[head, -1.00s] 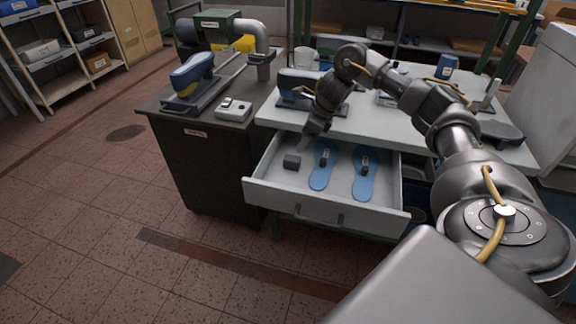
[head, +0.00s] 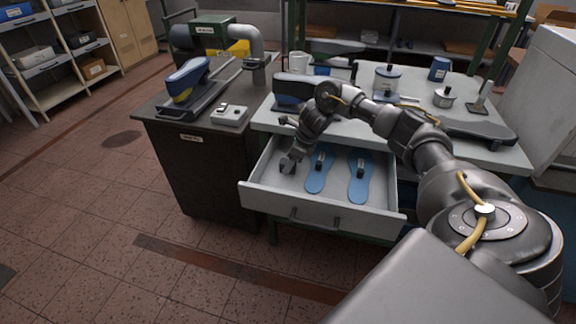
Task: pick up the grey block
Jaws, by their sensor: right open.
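The small dark grey block (head: 287,169) lies in the left part of the open drawer (head: 268,192), partly hidden by my right gripper. My right gripper (head: 289,162) is open and points down into the drawer, right at the block. I cannot tell whether its fingers are around the block or just above it. My left gripper is not in view.
Two blue insoles, a left one (head: 315,181) and a right one (head: 359,187), each with a small dark piece on it, lie right of the block. The drawer walls stand close around. The tabletop (head: 395,135) above holds pots and tools.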

